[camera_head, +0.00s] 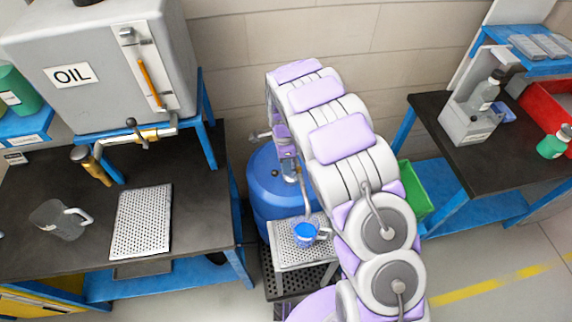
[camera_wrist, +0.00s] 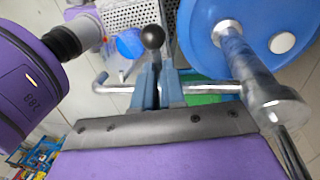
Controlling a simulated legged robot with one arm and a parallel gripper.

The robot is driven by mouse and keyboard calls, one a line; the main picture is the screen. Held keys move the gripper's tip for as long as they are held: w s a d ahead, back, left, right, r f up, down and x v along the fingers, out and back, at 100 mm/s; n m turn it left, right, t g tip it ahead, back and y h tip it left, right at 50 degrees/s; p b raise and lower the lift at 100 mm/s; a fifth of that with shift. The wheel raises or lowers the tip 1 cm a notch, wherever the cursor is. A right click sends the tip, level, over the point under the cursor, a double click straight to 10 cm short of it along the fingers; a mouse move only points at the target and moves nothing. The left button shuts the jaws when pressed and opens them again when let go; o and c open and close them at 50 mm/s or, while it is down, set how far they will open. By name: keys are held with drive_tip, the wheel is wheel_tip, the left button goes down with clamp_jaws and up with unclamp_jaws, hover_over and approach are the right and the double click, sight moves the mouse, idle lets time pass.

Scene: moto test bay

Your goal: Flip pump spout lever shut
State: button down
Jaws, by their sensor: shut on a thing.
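The pump stands on a blue drum (camera_head: 262,185); the drum top also shows in the wrist view (camera_wrist: 292,18). In that view the metal pump post (camera_wrist: 237,50) rises from the drum, and a metal spout pipe (camera_wrist: 208,88) runs left to a bent end. The lever shows as a black ball knob (camera_wrist: 152,37) just past my fingertips. My gripper (camera_wrist: 157,72) is shut on the lever, with the knob protruding. The lever's stem is mostly hidden between the fingers, so its angle is unclear. In the head view my arm covers much of the pump.
A jug with blue contents (camera_head: 305,234) stands on a perforated stand (camera_head: 290,258) beside the drum. A dark bench (camera_head: 60,255) with an oil tank (camera_head: 95,60) is at left. Another bench (camera_head: 485,165) is at right, with a green crate (camera_head: 415,190) near it.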

drive_tip(key=shift+w+a+r, duration=0.1)
drive_tip(key=shift+w, duration=0.05)
drive_tip(key=c, duration=1.2)
unclamp_jaws()
drive_tip(key=shift+a, duration=0.1)
drive_tip(key=w+r+p, duration=0.1)
drive_tip(key=w+r, duration=0.2)
drive_tip(key=r, duration=1.3)
drive_tip(key=shift+w+a+r, duration=0.15)
drive_tip(key=shift+a+r, duration=0.2)
drive_tip(key=shift+r, duration=0.05)
